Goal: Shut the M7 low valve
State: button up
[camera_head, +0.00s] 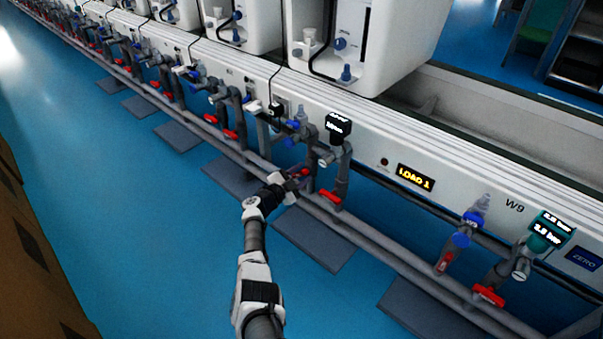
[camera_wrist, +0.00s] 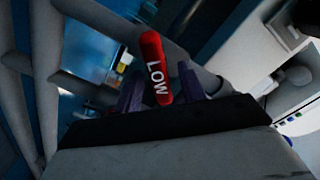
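A red lever handle (camera_wrist: 155,62) with the word LOW in white shows close up in the wrist view, between my gripper's (camera_wrist: 160,82) two purple fingers. A gap shows at least on the right finger's side, so the fingers look open around the handle, not clamped on it. In the head view my gripper (camera_head: 296,180) is at the lower pipes of the valve station in the middle. A bit of red (camera_head: 305,171) shows at its fingertips, partly hidden by them. No M7 label is readable.
Another red handle (camera_head: 330,197) is just right of my gripper. A dark display (camera_head: 338,126) sits above it. Grey pipes (camera_head: 400,243) run along the bench front. The blue floor (camera_head: 150,230) at left is open; brown boxes (camera_head: 25,250) stand at the left edge.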

jog(key=p+v, duration=0.7)
jog(key=v, duration=0.6)
jog(key=shift+p, duration=0.4)
jog(key=shift+s, duration=0.1)
